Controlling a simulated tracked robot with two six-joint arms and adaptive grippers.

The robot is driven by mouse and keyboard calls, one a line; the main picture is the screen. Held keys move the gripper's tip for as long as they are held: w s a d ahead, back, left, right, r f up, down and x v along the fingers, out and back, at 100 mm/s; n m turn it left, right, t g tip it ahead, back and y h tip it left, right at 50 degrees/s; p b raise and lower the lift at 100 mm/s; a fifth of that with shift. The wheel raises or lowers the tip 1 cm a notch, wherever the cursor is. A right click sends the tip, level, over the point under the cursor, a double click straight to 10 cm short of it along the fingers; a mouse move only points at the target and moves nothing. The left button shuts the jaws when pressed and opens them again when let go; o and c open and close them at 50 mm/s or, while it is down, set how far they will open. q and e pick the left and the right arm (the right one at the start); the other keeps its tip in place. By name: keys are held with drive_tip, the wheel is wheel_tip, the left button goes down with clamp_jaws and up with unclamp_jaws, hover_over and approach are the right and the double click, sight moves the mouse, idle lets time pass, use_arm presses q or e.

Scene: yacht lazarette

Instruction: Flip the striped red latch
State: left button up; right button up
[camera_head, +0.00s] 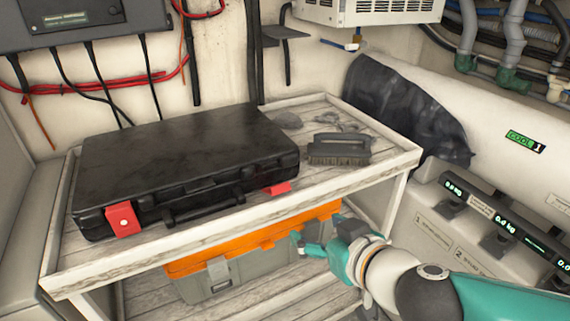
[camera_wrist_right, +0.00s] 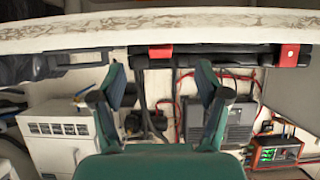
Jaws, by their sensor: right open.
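A black case (camera_head: 185,160) lies shut on the top shelf, its handle towards the front. It has two red latches on its front edge, a left latch (camera_head: 123,219) with a pale dot and a right latch (camera_head: 278,188). I cannot make out stripes on either. The wrist view shows the right latch (camera_wrist_right: 161,51) and the left latch (camera_wrist_right: 289,55) near the top. My right gripper (camera_head: 306,246) is open and empty, below and in front of the shelf edge, apart from the latches. Its fingers also show in the wrist view (camera_wrist_right: 163,88). My left gripper is not in view.
The shelf has a raised pale rim (camera_head: 230,226) in front of the case. A brush (camera_head: 338,149) lies right of the case. An orange and grey toolbox (camera_head: 235,262) stands on the lower shelf, close to my right gripper. Labelled bins (camera_head: 470,225) stand at right.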

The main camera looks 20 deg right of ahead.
wheel_tip(320, 180, up, 4)
drive_tip(key=s+r+p, duration=0.1)
drive_tip(key=s, duration=0.1)
drive_tip(key=p, duration=0.2)
approach(282, 191)
drive_tip(key=shift+t, duration=0.3)
drive_tip(key=x, duration=0.2)
drive_tip(key=b+x, duration=0.1)
drive_tip(key=x, duration=0.2)
drive_tip(key=b+x, duration=0.1)
drive_tip(key=x, duration=0.1)
drive_tip(key=shift+f, duration=0.4)
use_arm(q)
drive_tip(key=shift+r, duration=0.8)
use_arm(e)
drive_tip(key=shift+x, duration=0.8)
drive_tip(key=shift+r, duration=0.15)
